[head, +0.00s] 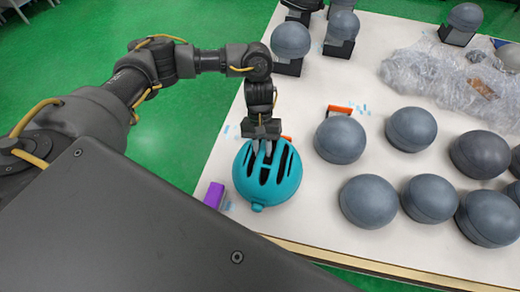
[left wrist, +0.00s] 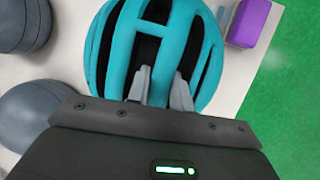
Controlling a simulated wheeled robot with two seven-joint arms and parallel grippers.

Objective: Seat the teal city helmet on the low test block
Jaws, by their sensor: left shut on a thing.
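The teal city helmet (head: 270,186) is near the left edge of the table in the head view, a vented shell with dark slots. My left gripper (head: 263,146) comes down on its top from behind and is shut on it, the fingers on a rib between vents. In the left wrist view the helmet (left wrist: 120,45) fills the upper middle, with the two grey fingertips (left wrist: 160,88) at its rib. What is under the helmet is hidden, so I cannot tell whether it rests on something. I cannot pick out the low test block for sure. My right gripper is not in view.
A purple block (head: 214,195) stands just left of the helmet. Several grey domes, one of them close by (head: 340,140), crowd the table to the right. Clear plastic wrap (head: 440,75) lies at the back right. The table's front edge (head: 360,262) is near.

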